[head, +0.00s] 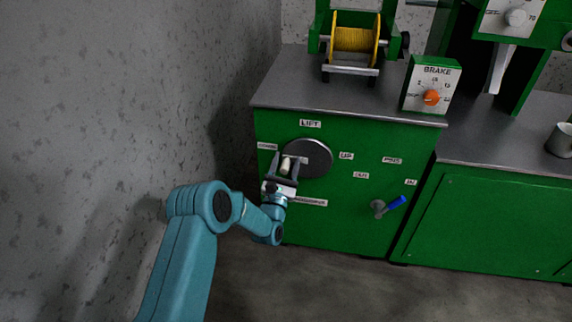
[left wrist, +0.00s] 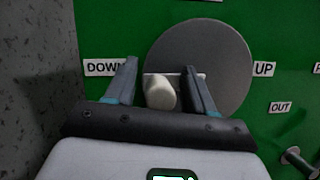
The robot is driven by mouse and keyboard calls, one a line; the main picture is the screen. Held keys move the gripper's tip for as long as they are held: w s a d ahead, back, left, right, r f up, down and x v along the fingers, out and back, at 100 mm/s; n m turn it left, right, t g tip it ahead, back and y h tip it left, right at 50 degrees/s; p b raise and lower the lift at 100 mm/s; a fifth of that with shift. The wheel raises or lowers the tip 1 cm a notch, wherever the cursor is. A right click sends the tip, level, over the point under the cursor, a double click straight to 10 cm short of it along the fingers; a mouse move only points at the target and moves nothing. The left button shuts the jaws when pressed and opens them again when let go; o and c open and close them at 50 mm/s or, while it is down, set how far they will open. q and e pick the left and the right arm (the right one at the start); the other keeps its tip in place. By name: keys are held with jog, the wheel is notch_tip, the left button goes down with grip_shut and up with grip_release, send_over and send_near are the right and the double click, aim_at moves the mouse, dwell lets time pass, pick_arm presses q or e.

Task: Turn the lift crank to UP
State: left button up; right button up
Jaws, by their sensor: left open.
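The lift crank is a round grey disc (head: 312,152) on the green cabinet front, under a LIFT label (head: 310,123). It also shows in the left wrist view (left wrist: 215,50). Its cream knob (head: 286,166) sits at the disc's left side, toward the DOWN label (left wrist: 104,68). The UP label (left wrist: 264,69) is to the right of the disc. My left gripper (head: 287,157) is open, with one finger on each side of the knob (left wrist: 160,93). I cannot tell whether either finger touches it. My right gripper is not in view.
A blue-handled lever (head: 396,202) sits lower right on the same cabinet, near the IN and OUT labels. On top stand a yellow cable reel (head: 354,39) and a BRAKE box (head: 432,85) with an orange dial. A grey wall (head: 90,110) is close on the left.

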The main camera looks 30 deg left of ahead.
pick_arm(q)
grip_shut()
jog(key=shift+r+m+h, duration=0.25)
jog(key=shift+m+h, duration=0.15)
jog(key=shift+m, duration=0.2)
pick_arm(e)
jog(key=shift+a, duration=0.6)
